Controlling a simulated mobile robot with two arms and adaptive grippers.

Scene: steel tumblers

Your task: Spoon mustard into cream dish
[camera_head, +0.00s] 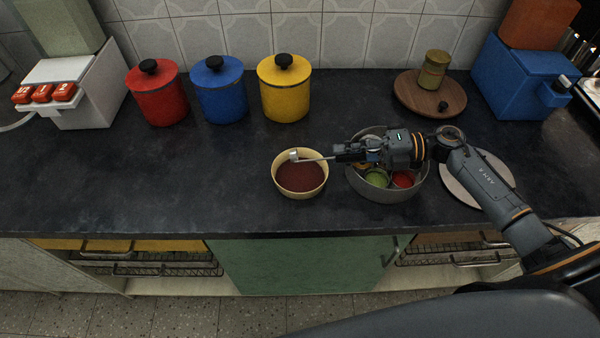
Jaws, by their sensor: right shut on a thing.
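The cream dish (300,194) stands on the dark counter, with a dark reddish-brown fill inside. My right gripper (338,153) is shut on the handle of a small steel spoon (294,156). The spoon points left, its bowl over the far part of the cream dish; whether it holds anything is too small to tell. A round steel tin (386,194) stands right of the dish, under my right gripper and wrist. Green (376,178) and red (403,179) fills show in cups inside it; the rest is partly hidden. I cannot tell which fill is mustard. My left gripper is not in view.
Red (160,98), blue (221,95) and yellow (286,95) lidded canisters stand at the back. A wooden board (408,98) holds a wooden-coloured jar. A round grey plate (458,190) lies under my right arm.

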